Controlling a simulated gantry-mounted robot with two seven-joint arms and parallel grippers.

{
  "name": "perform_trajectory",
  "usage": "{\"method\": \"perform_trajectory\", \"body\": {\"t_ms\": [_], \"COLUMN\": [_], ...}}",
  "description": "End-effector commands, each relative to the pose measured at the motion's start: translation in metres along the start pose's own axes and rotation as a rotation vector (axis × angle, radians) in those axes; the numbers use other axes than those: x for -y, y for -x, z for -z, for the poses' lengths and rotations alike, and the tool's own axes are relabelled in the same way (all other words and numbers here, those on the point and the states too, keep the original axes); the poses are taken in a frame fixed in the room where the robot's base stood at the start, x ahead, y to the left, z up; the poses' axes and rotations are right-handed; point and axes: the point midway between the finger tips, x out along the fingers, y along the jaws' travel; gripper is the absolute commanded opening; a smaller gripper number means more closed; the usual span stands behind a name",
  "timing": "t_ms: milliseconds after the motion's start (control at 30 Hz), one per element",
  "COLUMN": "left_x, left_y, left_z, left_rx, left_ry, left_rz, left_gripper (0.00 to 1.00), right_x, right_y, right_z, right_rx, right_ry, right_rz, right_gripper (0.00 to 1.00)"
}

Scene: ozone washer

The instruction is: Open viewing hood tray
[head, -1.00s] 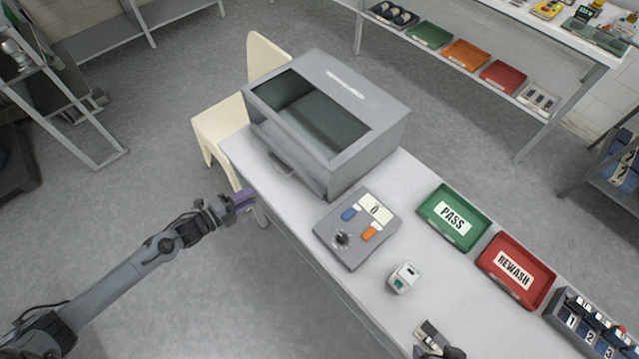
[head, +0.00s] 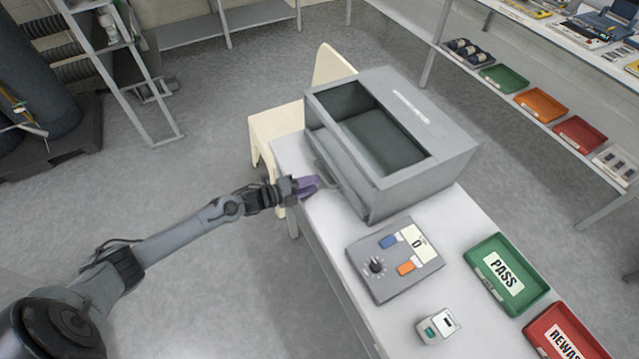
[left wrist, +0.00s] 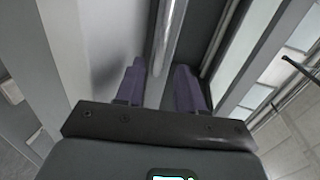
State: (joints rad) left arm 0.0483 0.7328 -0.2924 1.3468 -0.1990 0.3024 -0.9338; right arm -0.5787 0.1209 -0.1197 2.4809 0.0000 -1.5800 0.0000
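The viewing hood (head: 440,155) is a grey box with a dark window in its sloping top, standing at the far end of the white table. The tray handle (head: 326,163) is a bar low on its left-facing front. I cannot tell whether the tray is slightly out. My right gripper is out of view.
A control box (head: 395,262) with a dial sits in front of the hood, with a small white-and-green device (head: 437,325) nearer. A green PASS tray (head: 507,275) and a red REWASH tray (head: 565,335) are to the right. A cream chair (head: 275,135) stands behind the table's left end.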

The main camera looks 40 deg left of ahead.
Motion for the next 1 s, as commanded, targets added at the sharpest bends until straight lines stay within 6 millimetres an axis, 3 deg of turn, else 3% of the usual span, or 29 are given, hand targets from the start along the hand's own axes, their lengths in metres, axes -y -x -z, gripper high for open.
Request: {"method": "perform_trajectory", "body": {"t_ms": [100, 300, 667, 767, 933, 1000], "left_x": [0.0, 0.0, 0.0, 0.0, 0.0, 0.0], "left_y": [-0.017, -0.032, -0.036, -0.036, -0.036, -0.036], "left_z": [0.001, 0.0, 0.001, 0.001, 0.001, 0.001], "left_rx": [-0.001, 0.0, -0.001, -0.001, -0.001, -0.001], "left_ry": [0.0, 0.0, -0.001, -0.001, -0.001, -0.001], "left_rz": [0.002, 0.0, -0.001, -0.001, -0.001, -0.001], "left_gripper": [0.38, 0.38, 0.38, 0.27, 0.01, 0.0], "right_x": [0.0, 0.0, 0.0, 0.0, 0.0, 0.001], "right_y": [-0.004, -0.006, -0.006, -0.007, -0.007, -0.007], "right_z": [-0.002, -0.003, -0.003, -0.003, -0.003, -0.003], "right_rx": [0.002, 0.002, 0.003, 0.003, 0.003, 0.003], "right_ry": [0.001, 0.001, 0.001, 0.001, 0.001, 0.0], "right_rz": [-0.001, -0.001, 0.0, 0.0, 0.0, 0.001], "right_gripper": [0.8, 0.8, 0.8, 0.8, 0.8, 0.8]}}
